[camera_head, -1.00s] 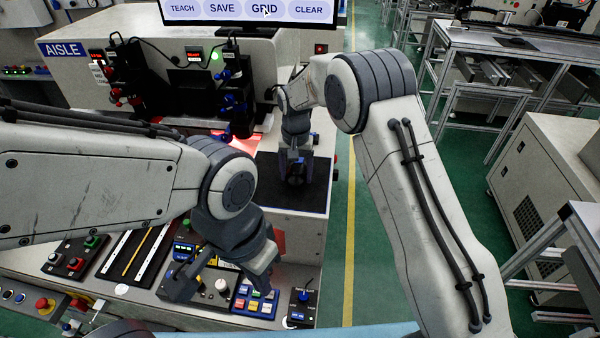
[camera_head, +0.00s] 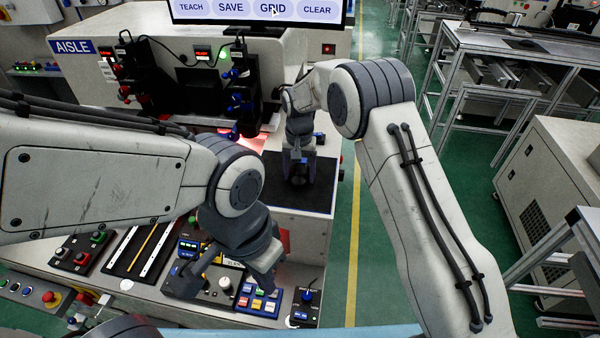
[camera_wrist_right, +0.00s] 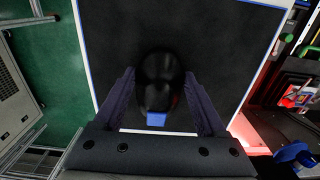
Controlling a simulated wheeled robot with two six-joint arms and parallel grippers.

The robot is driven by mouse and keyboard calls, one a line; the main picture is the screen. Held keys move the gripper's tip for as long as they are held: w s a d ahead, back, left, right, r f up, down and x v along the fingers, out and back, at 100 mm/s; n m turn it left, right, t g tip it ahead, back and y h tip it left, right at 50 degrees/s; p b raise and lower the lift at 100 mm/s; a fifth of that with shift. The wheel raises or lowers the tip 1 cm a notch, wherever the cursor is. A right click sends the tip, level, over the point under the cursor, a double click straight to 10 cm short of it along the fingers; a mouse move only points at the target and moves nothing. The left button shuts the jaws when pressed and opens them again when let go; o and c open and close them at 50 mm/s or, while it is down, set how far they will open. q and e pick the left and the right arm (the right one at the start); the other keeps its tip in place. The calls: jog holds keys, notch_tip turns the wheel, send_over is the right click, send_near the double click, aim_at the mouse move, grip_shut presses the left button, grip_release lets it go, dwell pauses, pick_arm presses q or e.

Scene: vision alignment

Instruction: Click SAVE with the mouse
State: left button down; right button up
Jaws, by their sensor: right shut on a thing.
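The black mouse (camera_wrist_right: 158,82), with a blue patch at its near end, is on a dark mat (camera_wrist_right: 110,40) with a pale border. My right gripper (camera_head: 299,172) has its fingers on both sides of the mouse and is shut on it; the right wrist view shows this grip (camera_wrist_right: 160,95). The screen (camera_head: 257,20) at the top shows a SAVE button (camera_head: 231,7) between TEACH and GRID. The cursor sits on the GRID button (camera_head: 268,9). My left gripper (camera_head: 228,284) is open and empty above the control panels at the front.
Several button panels (camera_head: 258,301) and a knob box (camera_head: 304,308) lie on the bench below my left gripper. Dark fixtures with cables (camera_head: 205,93) stand behind the mat. The mat has free room around the mouse. A green aisle floor (camera_head: 378,230) lies to the right.

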jog(key=shift+f, duration=0.5)
jog(key=shift+a+r, duration=0.1)
jog(key=shift+w+a+p, duration=0.2)
jog(key=shift+a, duration=0.75)
jog(key=shift+w+a+p, duration=0.2)
jog(key=shift+a, duration=0.75)
jog(key=o, duration=1.3)
jog(key=shift+o, duration=0.2)
